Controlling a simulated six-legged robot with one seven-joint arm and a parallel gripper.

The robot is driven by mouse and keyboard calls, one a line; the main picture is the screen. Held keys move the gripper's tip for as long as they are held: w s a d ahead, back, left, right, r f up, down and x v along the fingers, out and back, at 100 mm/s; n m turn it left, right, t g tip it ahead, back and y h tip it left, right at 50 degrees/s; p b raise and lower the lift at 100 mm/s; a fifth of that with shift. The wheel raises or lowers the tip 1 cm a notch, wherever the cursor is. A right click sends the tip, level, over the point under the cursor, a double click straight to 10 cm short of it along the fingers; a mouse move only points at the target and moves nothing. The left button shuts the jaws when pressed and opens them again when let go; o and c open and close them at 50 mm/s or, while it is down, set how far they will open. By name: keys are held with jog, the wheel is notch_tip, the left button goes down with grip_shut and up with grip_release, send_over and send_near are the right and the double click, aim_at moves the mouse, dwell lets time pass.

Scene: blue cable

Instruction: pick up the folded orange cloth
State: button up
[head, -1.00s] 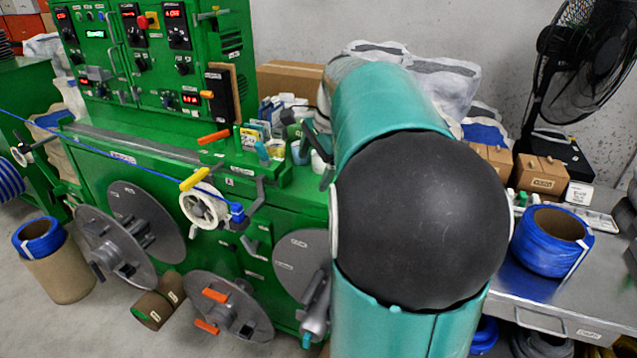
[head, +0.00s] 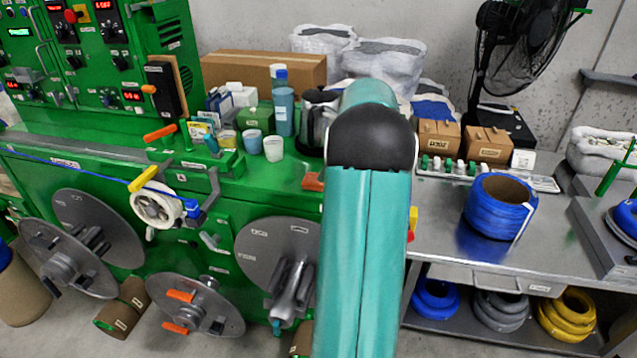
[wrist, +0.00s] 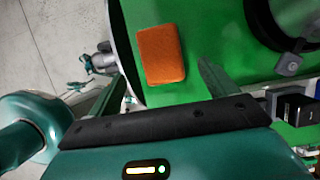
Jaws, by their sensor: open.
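The folded orange cloth (wrist: 161,54) lies flat on the green machine top in the wrist view, near that surface's left edge. A small orange patch that looks like the cloth (head: 313,182) shows in the head view, partly hidden by my arm. My gripper (wrist: 163,82) is open and empty in the wrist view, with a finger to each side below the cloth. It appears apart from the cloth; the height between them is hard to tell. In the head view my arm hides the gripper.
Cups (head: 273,148), a blue bottle (head: 283,112) and small boxes stand left of my arm on the machine. A black round part (wrist: 285,22) is right of the cloth. A metal bench (head: 440,222) with a blue cable roll (head: 499,206) is at right.

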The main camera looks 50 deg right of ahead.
jog(key=x, duration=0.5)
jog(key=shift+w+f, duration=0.15)
jog(key=shift+f, duration=0.25)
jog(key=shift+c, duration=0.3)
jog(key=c, duration=1.1)
jog(key=shift+r, duration=0.15)
jog(key=shift+r, duration=0.2)
jog(key=r, duration=0.3)
jog(key=shift+a+r, duration=0.2)
jog(key=s+a+r, duration=0.9)
jog(key=a, duration=0.1)
